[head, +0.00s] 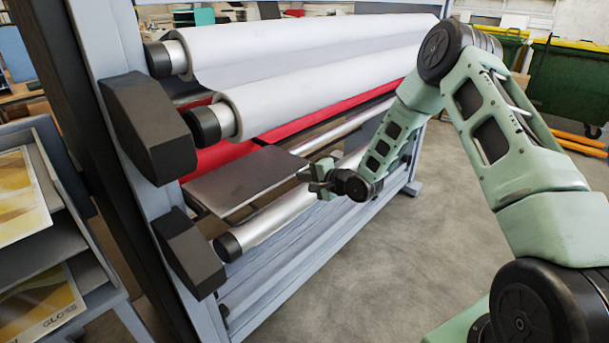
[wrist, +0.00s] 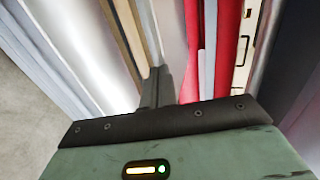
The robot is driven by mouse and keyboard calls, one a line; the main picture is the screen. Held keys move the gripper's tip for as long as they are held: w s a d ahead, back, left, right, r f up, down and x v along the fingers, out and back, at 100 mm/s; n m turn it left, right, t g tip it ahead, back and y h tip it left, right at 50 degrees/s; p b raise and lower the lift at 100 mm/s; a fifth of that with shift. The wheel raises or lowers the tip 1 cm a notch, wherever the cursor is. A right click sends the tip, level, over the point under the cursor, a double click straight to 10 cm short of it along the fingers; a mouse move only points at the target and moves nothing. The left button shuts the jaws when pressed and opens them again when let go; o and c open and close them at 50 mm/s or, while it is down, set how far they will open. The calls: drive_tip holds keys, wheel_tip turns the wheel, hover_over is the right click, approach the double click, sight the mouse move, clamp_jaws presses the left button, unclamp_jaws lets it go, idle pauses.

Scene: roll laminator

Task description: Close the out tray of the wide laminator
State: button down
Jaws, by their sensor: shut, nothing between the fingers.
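The wide laminator (head: 420,165) stands across the middle of the head view, a tall grey frame with long rollers. Its out tray (head: 240,182) is a flat dark grey panel, roughly level, sticking out from the front below the red band and above the lower silver roller. My gripper (head: 308,178) is at the right end of the tray in the head view; whether it touches the tray cannot be told. In the wrist view the gripper (wrist: 156,85) has its fingers together, empty, in front of the laminator's rollers and red band. The tray is hard to make out there.
Two white rolls (head: 320,75) span the laminator's upper part. Black end blocks (head: 148,127) jut from its left post. A grey rack (head: 75,235) with yellow-printed sheets stands at the left. The concrete floor (head: 390,270) to the right is clear. Green bins (head: 570,85) stand behind.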

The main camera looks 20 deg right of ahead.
sight(277, 163)
drive_tip(key=w+a+b, duration=0.1)
drive_tip(key=w, duration=0.2)
drive_tip(key=w+a+b, duration=0.2)
drive_tip(key=w, duration=0.2)
drive_tip(key=w+a+b, duration=0.1)
drive_tip(key=w, duration=0.3)
drive_tip(key=shift+w+a+f+b, duration=0.1)
drive_tip(key=shift+a+f+b, duration=0.05)
drive_tip(key=shift+a+b, duration=0.2)
drive_tip(key=shift+w+r, duration=0.2)
drive_tip(key=shift+r, duration=0.15)
drive_tip(key=shift+a, duration=0.1)
